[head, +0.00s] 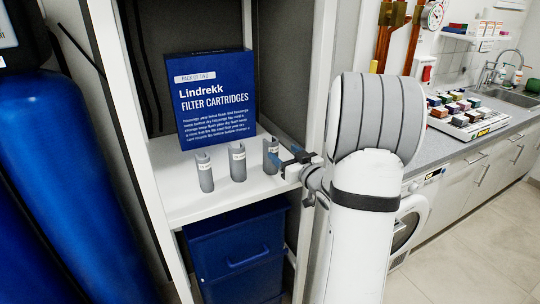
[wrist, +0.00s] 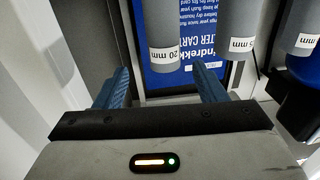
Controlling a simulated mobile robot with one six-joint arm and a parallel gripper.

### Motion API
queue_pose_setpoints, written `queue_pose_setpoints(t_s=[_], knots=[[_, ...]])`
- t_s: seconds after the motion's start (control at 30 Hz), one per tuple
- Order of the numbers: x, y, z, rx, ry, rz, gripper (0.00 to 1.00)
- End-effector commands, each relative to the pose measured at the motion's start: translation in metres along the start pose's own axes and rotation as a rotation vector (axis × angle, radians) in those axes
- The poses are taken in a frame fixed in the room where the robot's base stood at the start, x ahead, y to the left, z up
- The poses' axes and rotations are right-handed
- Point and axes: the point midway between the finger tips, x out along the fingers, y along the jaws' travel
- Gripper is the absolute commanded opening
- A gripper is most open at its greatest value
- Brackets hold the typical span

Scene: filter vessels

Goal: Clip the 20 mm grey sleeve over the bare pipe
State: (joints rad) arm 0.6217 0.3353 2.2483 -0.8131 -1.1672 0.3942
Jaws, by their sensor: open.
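The 20 mm grey sleeve (wrist: 163,40) shows its label in the wrist view, in front of and between my fingertips, with no clear contact. In the head view it appears to be the rightmost sleeve (head: 270,153) on the white shelf, upright and partly covered by my gripper (head: 284,157). My gripper is open with blue fingers; it also shows in the wrist view (wrist: 162,82). Copper-coloured pipes (head: 392,40) run down the wall at the upper right; I cannot tell which part is the bare pipe.
Two other grey sleeves, one in the middle (head: 237,163) and one on the left (head: 204,173), stand on the white shelf (head: 215,203). A blue filter cartridge box (head: 212,100) stands behind them. White cabinet posts flank the shelf. A blue bin (head: 235,255) sits below.

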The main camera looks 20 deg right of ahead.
Motion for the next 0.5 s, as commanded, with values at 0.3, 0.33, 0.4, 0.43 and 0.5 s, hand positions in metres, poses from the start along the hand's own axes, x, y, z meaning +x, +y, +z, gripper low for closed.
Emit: queue_pose_setpoints(t_s=[0.3, 0.33, 0.4, 0.43, 0.5], knots=[[0.041, -0.005, -0.003, 0.001, -0.002, -0.004, 0.65], [0.045, -0.006, -0.004, 0.002, -0.001, -0.003, 0.65], [0.056, -0.006, -0.003, 0.001, -0.002, -0.003, 0.65], [0.06, -0.006, -0.003, 0.001, -0.001, -0.002, 0.65], [0.066, -0.006, -0.002, 0.001, -0.002, 0.0, 0.65]])
